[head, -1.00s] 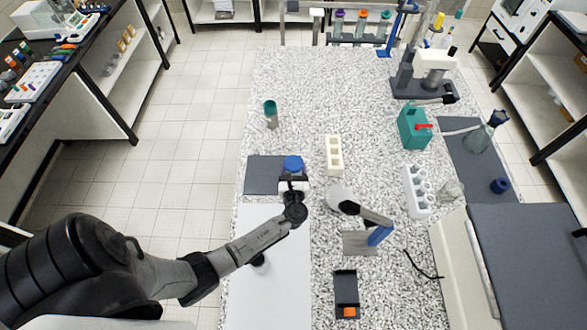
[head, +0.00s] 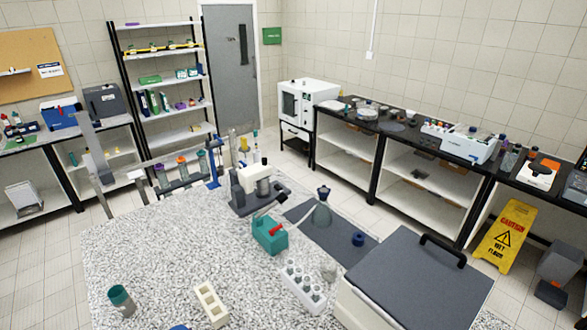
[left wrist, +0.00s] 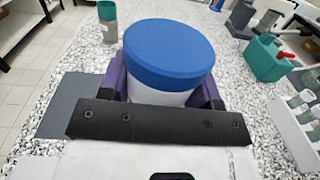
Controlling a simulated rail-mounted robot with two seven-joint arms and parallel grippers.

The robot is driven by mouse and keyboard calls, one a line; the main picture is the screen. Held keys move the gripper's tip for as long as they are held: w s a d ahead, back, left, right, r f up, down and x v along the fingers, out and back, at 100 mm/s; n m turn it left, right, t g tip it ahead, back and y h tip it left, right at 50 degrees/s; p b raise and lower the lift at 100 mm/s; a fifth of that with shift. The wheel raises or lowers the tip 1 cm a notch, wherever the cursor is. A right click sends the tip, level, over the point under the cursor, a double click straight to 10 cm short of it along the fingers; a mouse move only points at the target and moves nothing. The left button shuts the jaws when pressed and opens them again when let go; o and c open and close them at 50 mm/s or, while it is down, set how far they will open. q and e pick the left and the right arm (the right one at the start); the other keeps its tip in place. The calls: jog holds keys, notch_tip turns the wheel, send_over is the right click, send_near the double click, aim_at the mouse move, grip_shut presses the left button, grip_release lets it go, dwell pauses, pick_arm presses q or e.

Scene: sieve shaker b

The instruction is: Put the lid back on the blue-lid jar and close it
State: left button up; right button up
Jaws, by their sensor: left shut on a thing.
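The blue-lid jar fills the middle of the left wrist view, with a white body (left wrist: 165,97) under a wide blue lid (left wrist: 168,50). The lid lies flat on top; I cannot tell whether it is fully closed. My left gripper (left wrist: 160,92) is shut on the jar, its purple fingers on either side of the white body just below the lid. The dark gripper bar hides the lower jar. In the head view only a sliver of blue lid (head: 180,327) shows at the bottom edge. My right gripper is in neither view now.
A teal-capped vial (head: 121,300), a cream block with holes (head: 210,304), a white tube rack (head: 303,287) and a teal box (head: 269,235) stand on the speckled bench (head: 140,260). A stoppered flask (head: 321,213) and a blue cap (head: 358,239) rest on a dark mat. A grey-topped machine (head: 420,275) stands at right.

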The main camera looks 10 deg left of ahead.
pick_arm(q)
jog(key=d+r+m+t+h+p, duration=0.2)
jog(key=d+r+h, duration=0.4)
jog(key=r, duration=1)
jog(key=s+d+r+m+t+h+p, duration=0.1)
jog(key=d+r+m+t+h+p, duration=0.2)
jog(key=d+r+m+h, duration=0.4)
jog(key=d+r, duration=0.4)
jog(key=r, duration=0.6)
jog(key=shift+t, duration=0.4)
jog(key=s+d+f+m+g+h, duration=0.1)
jog(key=d+f+m+g+h, duration=0.3)
jog(key=d+f+m+h, duration=0.4)
jog(key=shift+d+f+h, duration=1.45)
jog(key=shift+d+h, duration=0.45)
jog(key=shift+d, duration=1.45)
